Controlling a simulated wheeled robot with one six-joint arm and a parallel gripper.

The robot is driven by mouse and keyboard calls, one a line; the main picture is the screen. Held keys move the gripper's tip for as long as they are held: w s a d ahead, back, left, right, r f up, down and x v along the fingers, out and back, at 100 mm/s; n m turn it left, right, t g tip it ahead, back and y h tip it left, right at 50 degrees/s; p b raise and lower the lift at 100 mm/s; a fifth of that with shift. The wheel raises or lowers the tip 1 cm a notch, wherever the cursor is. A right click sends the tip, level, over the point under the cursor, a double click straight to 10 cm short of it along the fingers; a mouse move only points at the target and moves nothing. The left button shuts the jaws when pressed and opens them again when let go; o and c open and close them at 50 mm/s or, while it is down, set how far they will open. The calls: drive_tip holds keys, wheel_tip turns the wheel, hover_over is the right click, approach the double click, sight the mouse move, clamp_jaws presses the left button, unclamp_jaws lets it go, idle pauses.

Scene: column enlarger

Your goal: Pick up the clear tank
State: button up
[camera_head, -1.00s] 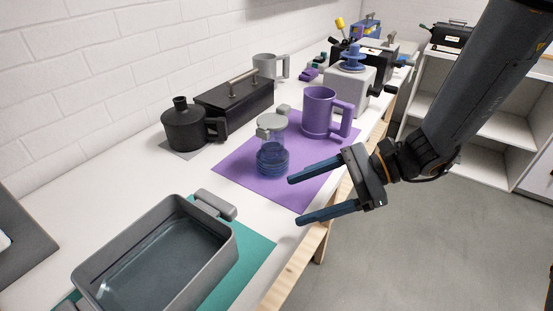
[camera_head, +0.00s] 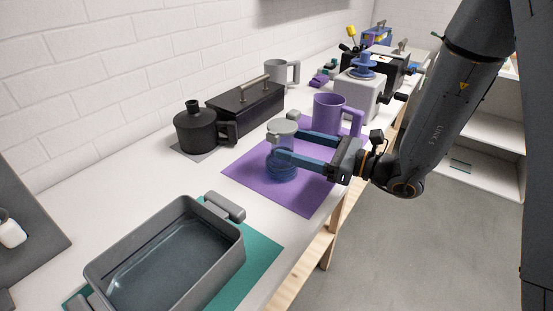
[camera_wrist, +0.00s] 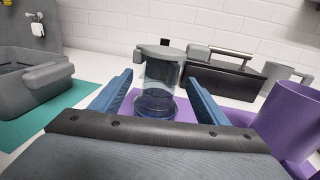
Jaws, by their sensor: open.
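The clear tank (camera_head: 283,162) is a small see-through jar with a grey lid and a bluish lower part. It stands upright on the purple mat (camera_head: 250,185). My gripper (camera_head: 284,155) is open and level, its blue fingers reaching from the right up to the tank. In the wrist view the tank (camera_wrist: 157,85) stands straight ahead, between the lines of the two spread fingers (camera_wrist: 160,95). Gaps show on both sides of it there. I cannot tell how far the fingertips reach alongside it.
A purple mug (camera_head: 328,115) stands just behind my gripper. A black pot (camera_head: 195,132) and a black box with a bar handle (camera_head: 245,107) stand behind the tank. A grey tray (camera_head: 95,272) lies on a teal mat (camera_head: 262,250) at front left.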

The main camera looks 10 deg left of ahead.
sight(269, 138)
drive_tip(key=p+x, duration=0.1)
drive_tip(key=x, duration=0.3)
drive_tip(key=p+x, duration=0.1)
drive_tip(key=x, duration=0.2)
drive_tip(key=shift+w+a+f+p, duration=0.15)
drive_tip(key=shift+a+f+p, duration=0.05)
drive_tip(key=shift+a+p, duration=0.2)
drive_tip(key=c, duration=1.6)
drive_tip(key=shift+r, duration=0.1)
drive_tip(key=shift+r+b, duration=1)
drive_tip(key=shift+r, duration=3.95)
